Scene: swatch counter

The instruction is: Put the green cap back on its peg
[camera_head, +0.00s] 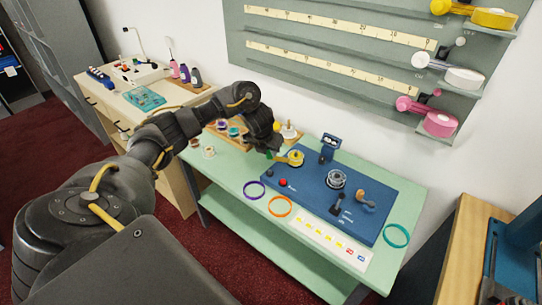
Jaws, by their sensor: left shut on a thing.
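My left gripper (272,147) reaches in from the left and is over the back left of the mint-green table, beside a yellow spool. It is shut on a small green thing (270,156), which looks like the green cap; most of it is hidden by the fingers. The cap's peg cannot be made out for certain. A wooden rack (240,139) with several small coloured pieces stands behind and left of the gripper, partly hidden by my arm. My right gripper is not in view.
The yellow spool (295,158) sits at the back left of a blue board (310,192) with a red button, a metal dial and levers. Purple (254,190), orange (280,206) and teal (396,235) rings lie around it.

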